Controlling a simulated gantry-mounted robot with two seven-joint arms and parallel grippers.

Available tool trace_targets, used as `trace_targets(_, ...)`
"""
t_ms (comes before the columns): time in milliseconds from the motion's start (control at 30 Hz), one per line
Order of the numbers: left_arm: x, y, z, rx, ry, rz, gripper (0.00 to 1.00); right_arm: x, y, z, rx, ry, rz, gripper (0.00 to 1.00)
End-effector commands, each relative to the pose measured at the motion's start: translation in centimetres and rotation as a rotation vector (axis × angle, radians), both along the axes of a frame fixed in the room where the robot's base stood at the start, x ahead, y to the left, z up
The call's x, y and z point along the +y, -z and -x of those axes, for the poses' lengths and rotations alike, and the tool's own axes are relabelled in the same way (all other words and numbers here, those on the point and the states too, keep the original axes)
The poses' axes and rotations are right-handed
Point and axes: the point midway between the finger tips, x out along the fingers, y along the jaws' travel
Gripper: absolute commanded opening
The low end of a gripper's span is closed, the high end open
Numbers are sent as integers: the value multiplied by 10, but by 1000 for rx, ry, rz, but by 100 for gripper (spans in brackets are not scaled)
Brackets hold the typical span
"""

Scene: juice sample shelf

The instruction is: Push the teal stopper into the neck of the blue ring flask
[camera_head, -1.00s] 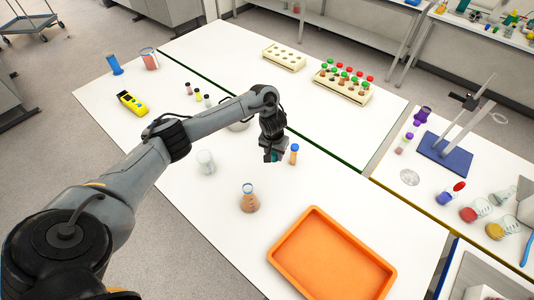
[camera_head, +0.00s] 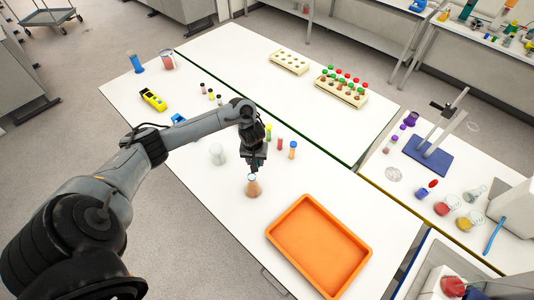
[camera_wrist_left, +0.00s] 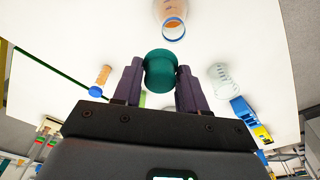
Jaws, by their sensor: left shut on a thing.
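The teal stopper (camera_wrist_left: 160,71) is held between the two purple-grey fingers of my left gripper (camera_wrist_left: 160,88), as the left wrist view shows. In the head view my left gripper (camera_head: 254,169) points down close above the blue ring flask (camera_head: 254,188), and the stopper cannot be made out there. The flask is an upright conical one with orange contents. In the left wrist view its blue-ringed mouth (camera_wrist_left: 173,31) lies just beyond the stopper, with a gap between them in the picture. My right gripper is not in view.
An orange tray (camera_head: 318,246) lies to the right of the flask. A blue-capped orange vial (camera_head: 292,150) and other small vials stand behind it. A pale beaker (camera_head: 217,154) stands to the left. White table surface is clear around the flask.

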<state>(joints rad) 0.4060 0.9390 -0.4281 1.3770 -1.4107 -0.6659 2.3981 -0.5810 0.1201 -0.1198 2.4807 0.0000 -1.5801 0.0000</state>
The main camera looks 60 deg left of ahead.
Motion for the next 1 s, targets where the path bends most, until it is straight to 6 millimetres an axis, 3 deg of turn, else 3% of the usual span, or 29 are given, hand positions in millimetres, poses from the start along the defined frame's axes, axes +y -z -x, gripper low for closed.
trace_targets(100,4,-2,13,1,-2,-1,12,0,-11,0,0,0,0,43)
trace_targets(367,4,5,21,-1,-3,1,12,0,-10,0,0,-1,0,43)
trace_targets(1000,4,40,20,-3,-3,0,13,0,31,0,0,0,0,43)
